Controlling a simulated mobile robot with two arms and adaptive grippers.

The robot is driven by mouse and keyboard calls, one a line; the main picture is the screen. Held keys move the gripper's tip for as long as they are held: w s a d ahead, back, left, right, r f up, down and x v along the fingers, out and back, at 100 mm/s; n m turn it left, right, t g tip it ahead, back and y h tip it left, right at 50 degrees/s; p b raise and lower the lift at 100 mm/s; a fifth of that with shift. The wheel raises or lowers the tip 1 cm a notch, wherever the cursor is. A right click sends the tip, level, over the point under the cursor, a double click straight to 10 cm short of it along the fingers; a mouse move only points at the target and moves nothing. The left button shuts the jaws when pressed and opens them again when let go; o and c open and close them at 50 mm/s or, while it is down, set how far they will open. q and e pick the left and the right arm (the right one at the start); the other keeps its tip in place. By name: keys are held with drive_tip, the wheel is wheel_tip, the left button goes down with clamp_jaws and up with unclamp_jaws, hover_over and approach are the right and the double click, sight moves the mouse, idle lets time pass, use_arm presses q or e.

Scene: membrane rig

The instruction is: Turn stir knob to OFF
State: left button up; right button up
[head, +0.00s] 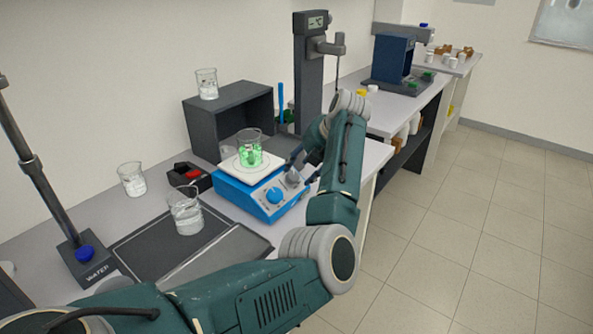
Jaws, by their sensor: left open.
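The blue stirrer hotplate (240,195) sits on the bench, with a white top plate and a beaker of green liquid (250,150) on it. A round blue knob (273,195) shows on its front face. My left arm reaches over from the front and bends back toward the hotplate. My left gripper (293,176) is open at the right part of the front face, to the right of the blue knob. It hides that part of the panel, so any second knob there and contact with it cannot be made out. Knob labels are too small to read. My right gripper is not in view.
Beakers of clear liquid stand left of the hotplate (186,218) (131,180). A black box with a red switch (190,176) sits close by. A dark shelf box (225,118) and a tall stand (308,75) are behind. The floor (450,220) at right is clear.

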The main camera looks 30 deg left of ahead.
sight(294, 175)
use_arm(q)
drive_tip(key=x, duration=0.3)
drive_tip(key=shift+a+f, duration=0.1)
drive_tip(key=shift+a, duration=0.35)
drive_tip(key=shift+w+a+f+p, duration=0.2)
drive_tip(key=shift+f+p, duration=0.1)
drive_tip(key=shift+f, duration=0.15)
drive_tip(key=c, duration=1.1)
drive_tip(key=shift+c, duration=0.2)
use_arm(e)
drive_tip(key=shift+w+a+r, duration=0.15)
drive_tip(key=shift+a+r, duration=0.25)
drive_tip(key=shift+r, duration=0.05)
